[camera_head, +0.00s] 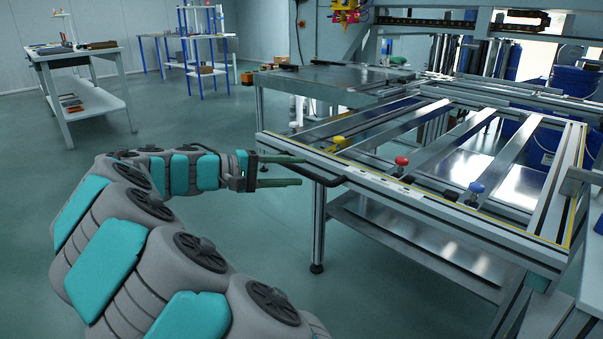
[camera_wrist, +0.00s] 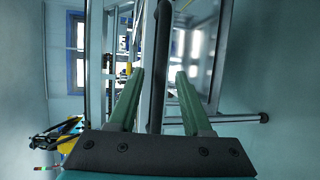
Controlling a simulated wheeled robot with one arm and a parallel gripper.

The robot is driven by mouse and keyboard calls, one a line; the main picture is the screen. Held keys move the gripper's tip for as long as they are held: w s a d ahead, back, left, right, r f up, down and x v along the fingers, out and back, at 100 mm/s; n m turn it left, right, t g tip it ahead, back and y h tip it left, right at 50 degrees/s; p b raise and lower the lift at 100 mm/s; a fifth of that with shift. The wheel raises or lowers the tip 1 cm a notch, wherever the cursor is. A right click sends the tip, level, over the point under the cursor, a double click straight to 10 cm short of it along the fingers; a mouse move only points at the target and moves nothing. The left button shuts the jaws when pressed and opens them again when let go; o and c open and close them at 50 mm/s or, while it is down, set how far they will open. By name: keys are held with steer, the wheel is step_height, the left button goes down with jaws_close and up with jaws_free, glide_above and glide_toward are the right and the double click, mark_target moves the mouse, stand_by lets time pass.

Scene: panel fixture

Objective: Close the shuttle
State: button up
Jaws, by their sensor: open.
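The shuttle (camera_head: 395,190) is a metal frame with a yellow-edged front rail, cross bars and coloured knobs, on the fixture at the right of the head view. A black bar handle (camera_head: 333,181) sticks out from its front rail; it also shows in the wrist view (camera_wrist: 163,45). My gripper (camera_head: 302,171) is open and empty at the handle, its two green fingers pointing at the rail. In the wrist view my gripper (camera_wrist: 160,73) has the bar running between its fingers, with gaps on both sides. How deep the bar sits between them is unclear.
A metal table (camera_head: 330,78) stands behind the shuttle's left end. A lower shelf (camera_head: 420,240) and legs are under the shuttle. A white workbench (camera_head: 75,58) stands at the far left. The floor in front of the fixture is clear.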

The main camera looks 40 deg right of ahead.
steer(key=shift+x, duration=1.3)
steer(key=shift+c, duration=0.3)
jaws_close()
